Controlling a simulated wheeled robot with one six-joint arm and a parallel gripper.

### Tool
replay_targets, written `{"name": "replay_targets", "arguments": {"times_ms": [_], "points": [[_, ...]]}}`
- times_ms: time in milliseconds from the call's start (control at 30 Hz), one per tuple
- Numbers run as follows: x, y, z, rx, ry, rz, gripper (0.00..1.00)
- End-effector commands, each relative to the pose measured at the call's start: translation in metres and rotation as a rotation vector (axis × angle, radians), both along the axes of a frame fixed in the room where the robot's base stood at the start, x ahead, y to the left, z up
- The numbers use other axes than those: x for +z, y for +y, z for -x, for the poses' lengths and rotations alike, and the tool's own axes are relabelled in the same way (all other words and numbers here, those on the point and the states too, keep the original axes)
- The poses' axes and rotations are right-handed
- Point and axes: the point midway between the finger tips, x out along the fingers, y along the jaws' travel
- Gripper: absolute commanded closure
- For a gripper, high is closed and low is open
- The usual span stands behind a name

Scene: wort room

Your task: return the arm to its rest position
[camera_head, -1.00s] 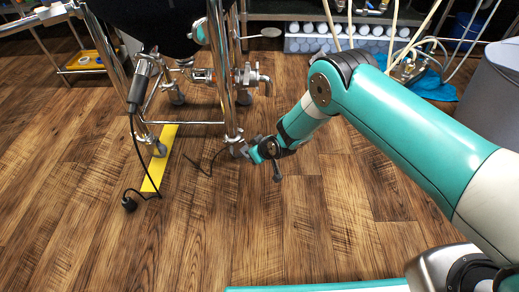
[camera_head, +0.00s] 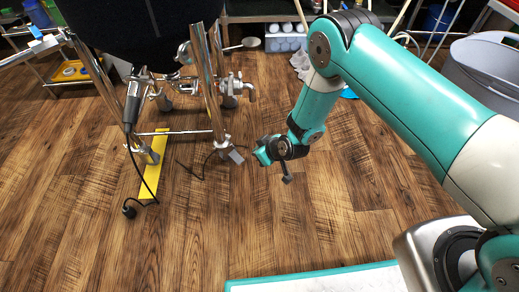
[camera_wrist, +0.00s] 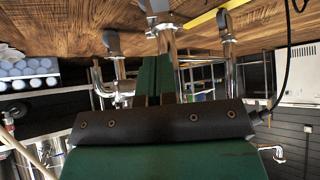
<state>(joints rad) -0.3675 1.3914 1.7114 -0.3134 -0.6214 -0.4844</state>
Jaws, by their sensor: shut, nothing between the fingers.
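My arm reaches in from the right in the head view, bends at a raised elbow and hangs down to my gripper (camera_head: 264,152). The gripper is over bare wood floor, apart from and to the right of the wheeled steel stand (camera_head: 208,85). In the wrist view, the two green fingers of my gripper (camera_wrist: 156,62) lie together with nothing held between them. That view is upside down, with the floor at the top and the stand's legs and castors (camera_wrist: 163,22) beyond the fingers.
A dark kettle (camera_head: 140,30) sits on the stand. A corded probe (camera_head: 132,105) hangs at the stand's left, its cable trailing on the floor near a yellow strip (camera_head: 155,165). A grey tub (camera_head: 485,70) stands at right.

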Motion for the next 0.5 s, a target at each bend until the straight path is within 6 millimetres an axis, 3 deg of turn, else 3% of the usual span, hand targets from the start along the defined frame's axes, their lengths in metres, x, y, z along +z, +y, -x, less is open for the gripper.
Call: {"name": "replay_targets", "arguments": {"times_ms": [400, 500], "points": [[0.0, 0.0, 0.0, 0.0, 0.0, 0.0, 1.0], [0.01, 0.001, -0.003, -0.001, 0.005, -0.004, 1.0]]}}
